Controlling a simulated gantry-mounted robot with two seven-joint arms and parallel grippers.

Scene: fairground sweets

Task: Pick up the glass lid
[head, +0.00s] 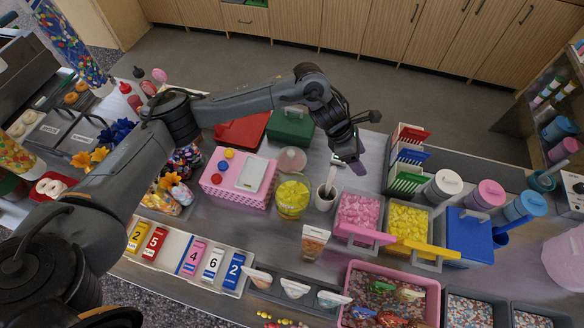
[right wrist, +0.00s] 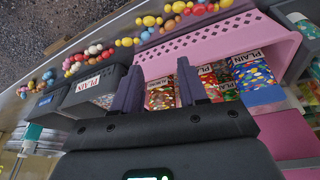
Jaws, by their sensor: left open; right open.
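A round, clear, pinkish disc that looks like the glass lid (head: 292,160) lies on the counter in the head view, behind a jar of yellow sweets (head: 292,198). My left gripper (head: 364,145) is open and empty, above the counter to the right of the lid and apart from it. My right gripper (right wrist: 158,76) is open in the right wrist view, with nothing between its fingers. It is over a pink bin (right wrist: 235,38) of packets marked PLAIN, and does not show in the head view.
A green box (head: 290,124) stands just behind the lid, and a pink box (head: 225,190) to its left. A dark cup (head: 325,198) with a utensil stands in front of my left gripper. Pink and yellow sweet trays (head: 408,222) are to the right.

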